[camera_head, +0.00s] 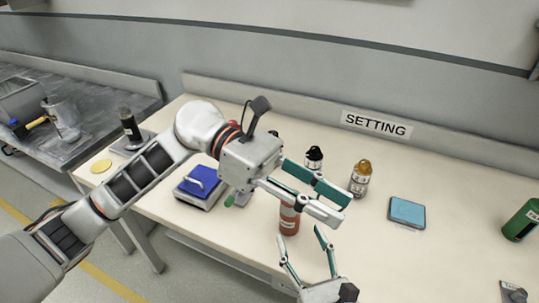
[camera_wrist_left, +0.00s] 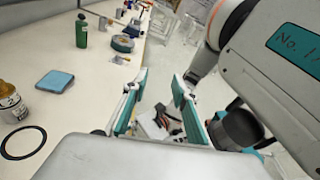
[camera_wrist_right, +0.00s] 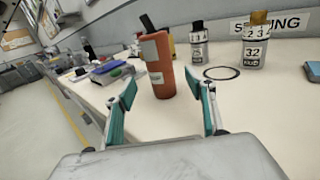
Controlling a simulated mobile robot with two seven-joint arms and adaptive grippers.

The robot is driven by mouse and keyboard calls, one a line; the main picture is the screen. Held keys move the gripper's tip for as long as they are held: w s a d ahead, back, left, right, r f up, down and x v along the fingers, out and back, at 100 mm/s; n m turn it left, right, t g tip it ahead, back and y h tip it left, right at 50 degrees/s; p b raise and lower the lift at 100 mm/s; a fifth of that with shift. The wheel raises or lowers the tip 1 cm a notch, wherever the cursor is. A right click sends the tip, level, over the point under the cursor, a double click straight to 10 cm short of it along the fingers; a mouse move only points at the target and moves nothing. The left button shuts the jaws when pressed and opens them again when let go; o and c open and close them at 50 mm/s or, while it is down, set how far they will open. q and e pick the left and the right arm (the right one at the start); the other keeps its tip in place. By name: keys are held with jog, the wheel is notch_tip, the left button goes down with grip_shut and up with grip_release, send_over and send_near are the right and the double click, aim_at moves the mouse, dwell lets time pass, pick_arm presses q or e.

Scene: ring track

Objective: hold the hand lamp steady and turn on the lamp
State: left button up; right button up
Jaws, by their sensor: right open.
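An orange-red upright object with a grey panel, likely the hand lamp (camera_wrist_right: 165,82), stands on the table in the right wrist view, its dark top tilted left. In the head view the lamp (camera_head: 289,221) is partly hidden behind my left gripper. My right gripper (camera_wrist_right: 160,90) is open, with the lamp ahead between its fingertips and no clear contact. It also shows at the bottom of the head view (camera_head: 300,236). My left gripper (camera_head: 343,207) is open and empty above and right of the lamp; the lamp is not in the left wrist view (camera_wrist_left: 157,88).
A black-capped bottle (camera_head: 314,160) and a gold-capped bottle (camera_head: 359,180) stand behind the lamp, with a black ring (camera_wrist_right: 221,73) near them. A blue-topped scale (camera_head: 201,186) is to the left. A blue pad (camera_head: 407,212) and green bottle (camera_head: 522,221) are to the right.

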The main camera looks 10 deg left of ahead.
aim_at(294, 222)
jog(key=shift+w+a, duration=0.2)
jog(key=shift+w, duration=0.2)
pick_arm(q)
jog(key=w+a+f+m+t+y, duration=0.1)
jog(key=w+a+m+t+y, duration=0.6)
jog(key=w+a+y, duration=0.3)
jog(key=shift+w+f+m+t, duration=0.3)
jog(key=shift+w+f+m, duration=0.05)
jog(key=shift+w+m, duration=0.25)
pick_arm(e)
jog(key=shift+x, duration=3.45)
